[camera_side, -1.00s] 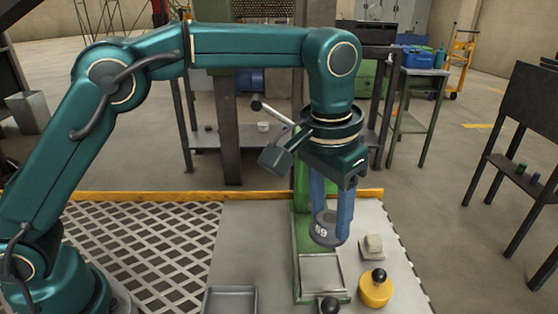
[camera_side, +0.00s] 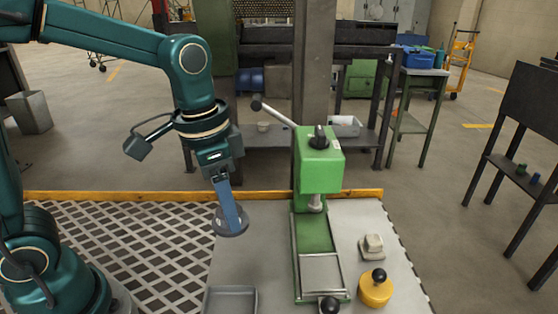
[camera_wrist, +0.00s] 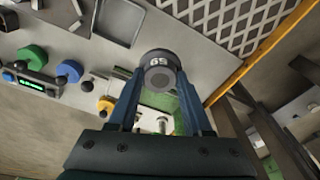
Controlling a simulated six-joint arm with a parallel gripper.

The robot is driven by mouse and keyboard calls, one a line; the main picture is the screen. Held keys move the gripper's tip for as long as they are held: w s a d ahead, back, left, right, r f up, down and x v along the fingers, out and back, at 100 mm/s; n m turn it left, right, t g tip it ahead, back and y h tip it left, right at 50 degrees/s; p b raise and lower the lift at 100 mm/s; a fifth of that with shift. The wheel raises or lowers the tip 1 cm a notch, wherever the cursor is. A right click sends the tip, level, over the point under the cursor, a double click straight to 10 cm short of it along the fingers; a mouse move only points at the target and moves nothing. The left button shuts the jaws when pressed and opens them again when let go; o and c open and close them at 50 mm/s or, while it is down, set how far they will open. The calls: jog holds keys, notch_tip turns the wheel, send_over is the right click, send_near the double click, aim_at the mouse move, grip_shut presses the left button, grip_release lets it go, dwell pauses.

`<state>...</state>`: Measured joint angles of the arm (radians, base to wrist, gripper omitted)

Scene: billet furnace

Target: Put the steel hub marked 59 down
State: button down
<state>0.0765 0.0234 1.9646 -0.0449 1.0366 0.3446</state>
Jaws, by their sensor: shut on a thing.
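The steel hub (camera_side: 231,224) is a dark grey round piece held low between the blue fingers of my gripper (camera_side: 229,208). In the wrist view the hub (camera_wrist: 158,72) shows its 59 mark, with one finger of my gripper (camera_wrist: 159,88) on each side. My gripper is shut on it. In the side view the hub appears over the left part of the grey table plate (camera_side: 250,255), behind the shallow grey tray (camera_side: 230,301). Its exact height above the plate is hard to tell.
A green press (camera_side: 319,172) with a lever stands just right of my gripper. A yellow round piece with a black knob (camera_side: 375,290) and a pale block (camera_side: 372,246) sit at the right. The wrist view shows a green disc (camera_wrist: 32,57) and a blue disc (camera_wrist: 68,47).

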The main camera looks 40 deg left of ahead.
jog(key=s+a+n, duration=0.2)
jog(key=s+a, duration=0.3)
send_over(233, 313)
jog(key=shift+n, duration=0.3)
jog(key=f, duration=0.6)
jog(key=shift+s+a+f, duration=0.1)
jog(key=shift+s+f, duration=0.15)
jog(key=shift+s, duration=0.05)
jog(key=shift+f, duration=2.05)
jog(key=shift+f, duration=0.15)
jog(key=c, duration=0.6)
grip_release()
